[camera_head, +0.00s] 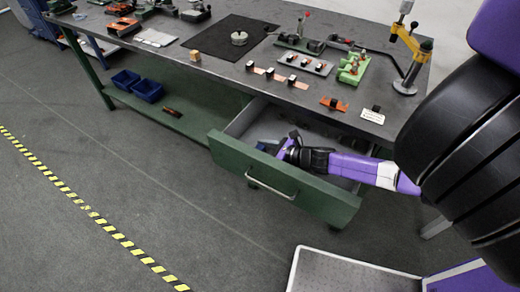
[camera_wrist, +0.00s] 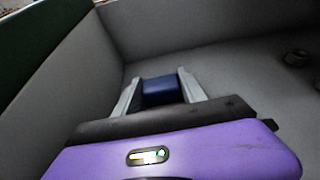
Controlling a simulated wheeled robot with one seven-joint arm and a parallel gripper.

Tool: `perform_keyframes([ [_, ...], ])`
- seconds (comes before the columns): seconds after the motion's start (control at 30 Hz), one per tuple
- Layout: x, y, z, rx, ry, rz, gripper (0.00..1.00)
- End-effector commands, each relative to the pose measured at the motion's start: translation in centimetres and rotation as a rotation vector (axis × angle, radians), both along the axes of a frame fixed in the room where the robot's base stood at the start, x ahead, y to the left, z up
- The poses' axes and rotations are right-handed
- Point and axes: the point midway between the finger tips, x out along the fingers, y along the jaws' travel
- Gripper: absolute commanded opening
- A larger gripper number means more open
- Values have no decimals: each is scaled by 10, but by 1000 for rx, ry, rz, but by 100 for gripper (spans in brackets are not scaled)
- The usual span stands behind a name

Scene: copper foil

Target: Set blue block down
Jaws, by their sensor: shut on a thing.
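The blue block (camera_wrist: 162,90) is held between the two grey fingers of my gripper (camera_wrist: 160,92) in the wrist view. My gripper is shut on it, inside the open drawer (camera_head: 283,180) of the green workbench. In the head view my gripper (camera_head: 268,146) reaches down into the drawer, and a bit of blue shows by its fingers. The grey drawer floor (camera_wrist: 245,75) lies beneath and around the block. I cannot tell whether the block touches the floor.
The drawer's walls rise close around my gripper, with the green front (camera_wrist: 35,40) at upper left. Small dark round items (camera_wrist: 298,58) lie at right in the drawer. The bench top (camera_head: 170,55) above holds fixtures and several small blocks. Two blue bins (camera_head: 147,91) stand on the lower shelf.

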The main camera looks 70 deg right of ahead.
Motion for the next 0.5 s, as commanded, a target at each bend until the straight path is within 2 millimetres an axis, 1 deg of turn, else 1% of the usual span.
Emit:
perform_keyframes([
  [0.03, 0, 0, -1, 0, 0, 0, 52],
  [0.1, 0, 0, -1, 0, 0, 0, 66],
  [0.13, 0, 0, -1, 0, 0, 0, 70],
  [0.5, 0, 0, 2, 0, 0, 0, 70],
])
